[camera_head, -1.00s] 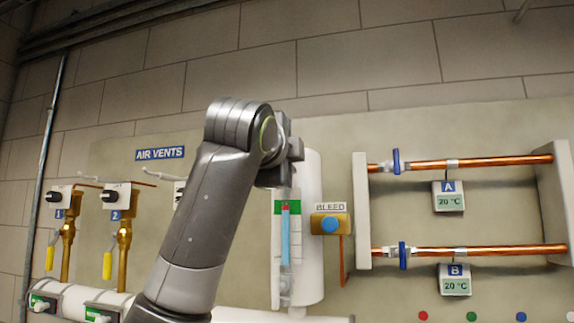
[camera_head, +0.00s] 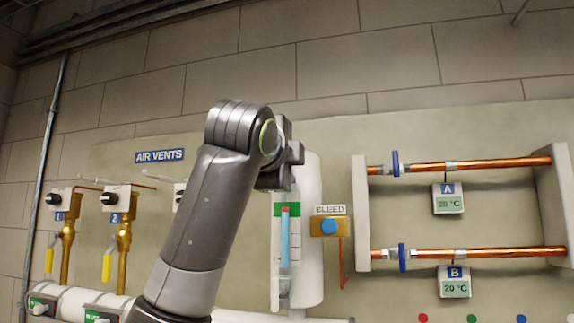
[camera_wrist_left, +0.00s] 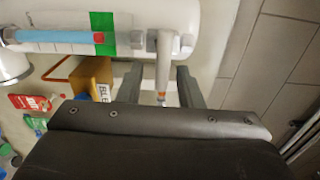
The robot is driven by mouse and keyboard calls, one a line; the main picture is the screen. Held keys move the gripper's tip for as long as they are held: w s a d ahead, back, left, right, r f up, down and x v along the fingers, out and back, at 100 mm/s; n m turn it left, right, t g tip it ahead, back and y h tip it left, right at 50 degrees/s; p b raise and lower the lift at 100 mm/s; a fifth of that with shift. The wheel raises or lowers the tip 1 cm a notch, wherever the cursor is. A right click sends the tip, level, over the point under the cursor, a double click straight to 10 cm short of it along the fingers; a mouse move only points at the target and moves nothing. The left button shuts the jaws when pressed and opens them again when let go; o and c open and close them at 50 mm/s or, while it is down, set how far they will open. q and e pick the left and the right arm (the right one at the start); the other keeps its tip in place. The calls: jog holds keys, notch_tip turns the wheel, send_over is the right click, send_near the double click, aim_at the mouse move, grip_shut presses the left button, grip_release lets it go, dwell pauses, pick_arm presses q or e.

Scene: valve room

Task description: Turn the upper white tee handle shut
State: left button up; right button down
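My left gripper (camera_head: 285,165) is at the top end of the sight gauge (camera_head: 285,250) on the white cylinder (camera_head: 312,250). The left wrist view shows it open (camera_wrist_left: 160,72), with one dark finger on each side of the upper white tee handle (camera_wrist_left: 164,60). Gaps show between the handle and both fingers. The handle points from the cylinder towards the gripper and has a small orange mark near its lower visible end. In the head view my arm and gripper hide this handle. A lower fitting (camera_head: 284,287) shows at the gauge's bottom. My right gripper is not in view.
A BLEED box (camera_head: 343,227) with a blue button is close right of the cylinder. Copper pipes (camera_head: 500,162) with blue valve wheels are further right. Brass air vents (camera_head: 124,240) with yellow handles are at left. The wall above is clear.

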pick_arm(q)
jog(key=b+v, duration=0.8)
jog(key=v, duration=0.9)
jog(key=shift+s, duration=0.2)
